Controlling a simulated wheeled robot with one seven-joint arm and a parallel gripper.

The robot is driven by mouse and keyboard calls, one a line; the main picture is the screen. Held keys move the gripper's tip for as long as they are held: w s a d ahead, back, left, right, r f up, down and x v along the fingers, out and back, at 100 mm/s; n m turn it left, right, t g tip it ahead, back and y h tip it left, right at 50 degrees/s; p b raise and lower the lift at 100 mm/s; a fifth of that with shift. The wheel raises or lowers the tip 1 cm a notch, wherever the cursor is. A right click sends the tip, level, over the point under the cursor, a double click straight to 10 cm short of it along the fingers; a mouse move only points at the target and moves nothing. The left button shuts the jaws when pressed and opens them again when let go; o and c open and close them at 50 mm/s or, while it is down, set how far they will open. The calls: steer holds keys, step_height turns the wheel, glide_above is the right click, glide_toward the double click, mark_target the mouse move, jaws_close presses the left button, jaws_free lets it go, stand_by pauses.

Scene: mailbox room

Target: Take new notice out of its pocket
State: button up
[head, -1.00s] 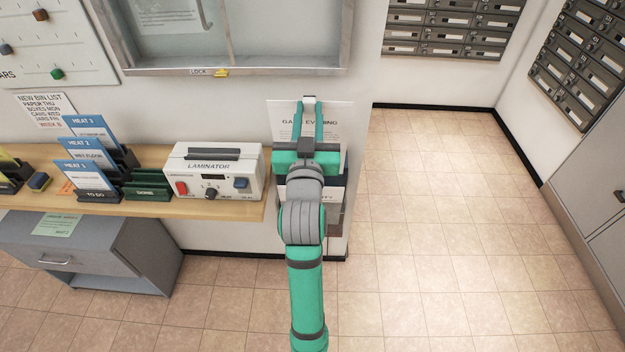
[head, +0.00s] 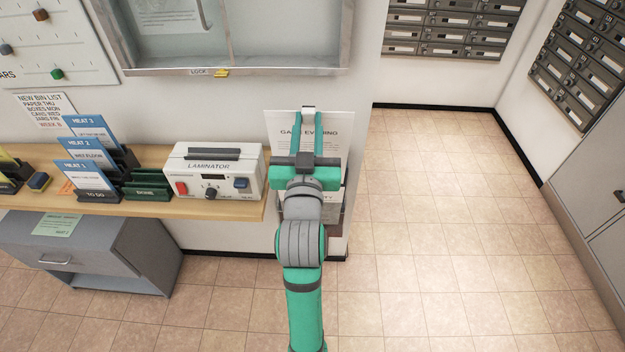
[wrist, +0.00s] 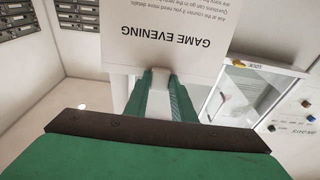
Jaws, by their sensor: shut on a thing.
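The new notice (head: 285,150) is a white sheet headed "GAME EVENING", upright in front of the wall. My gripper (head: 308,109) is shut on its top edge, with one finger on each side of the printed heading in the head view. In the wrist view the notice (wrist: 190,25) appears upside down above the fingertips (wrist: 160,74). A second white sheet (head: 333,205) shows below and behind it. The pocket is mostly hidden by the sheets and my arm. I cannot tell whether the notice's lower edge is clear of it.
A shelf (head: 235,211) with a laminator (head: 213,172) and card holders (head: 145,190) is close on the left. A framed glass noticeboard (head: 230,72) hangs above. Open floor (head: 440,220) lies to the right, below the mailboxes (head: 455,28).

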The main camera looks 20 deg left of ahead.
steer(key=shift+r+v, duration=0.2)
steer(key=shift+v, duration=0.85)
steer(key=shift+r+v, duration=0.15)
steer(key=shift+v, duration=0.9)
